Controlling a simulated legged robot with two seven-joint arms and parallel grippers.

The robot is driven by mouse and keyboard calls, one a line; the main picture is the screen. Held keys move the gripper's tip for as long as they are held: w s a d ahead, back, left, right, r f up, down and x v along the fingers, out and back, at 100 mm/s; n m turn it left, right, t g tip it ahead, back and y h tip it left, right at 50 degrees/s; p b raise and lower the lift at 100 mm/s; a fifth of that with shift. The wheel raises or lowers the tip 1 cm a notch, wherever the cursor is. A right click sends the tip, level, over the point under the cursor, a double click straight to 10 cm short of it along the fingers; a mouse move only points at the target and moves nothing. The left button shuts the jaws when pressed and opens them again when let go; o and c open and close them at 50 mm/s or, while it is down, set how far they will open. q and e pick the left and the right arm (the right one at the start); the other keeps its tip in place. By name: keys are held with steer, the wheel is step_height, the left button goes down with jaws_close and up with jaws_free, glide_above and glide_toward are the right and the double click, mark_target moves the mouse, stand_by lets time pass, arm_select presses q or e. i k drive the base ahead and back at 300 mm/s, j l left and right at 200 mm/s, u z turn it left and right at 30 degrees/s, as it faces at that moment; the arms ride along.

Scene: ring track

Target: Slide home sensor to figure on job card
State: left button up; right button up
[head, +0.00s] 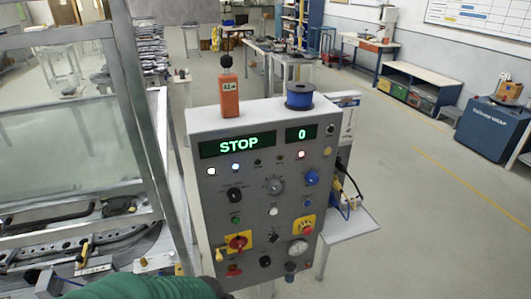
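A curved dark ring track (35,258) lies at the lower left, partly behind a grey metal frame. Small parts sit along it, including a pale block (97,265) and another pale block with a dark knob (155,263). I cannot tell which part, if any, is the home sensor. No job card with a readable figure shows; a pale printed sheet or box (347,112) behind the control box is too small to read. A dark green rounded shape at the bottom edge hides part of the track area. Neither of my grippers is in view.
A grey control box (215,180) stands in the centre, its displays reading STOP and 0. An orange bottle (229,97) and a blue spool (299,97) stand on top. The metal frame post (140,110) rises at left. Open floor (420,210) lies to the right.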

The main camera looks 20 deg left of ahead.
mark_target(82, 260)
steer(key=u, duration=2.1)
steer(key=i+l+z, duration=0.35)
steer(key=i+z, duration=0.4)
steer(key=k+l, duration=0.05)
steer(key=k, duration=0.05)
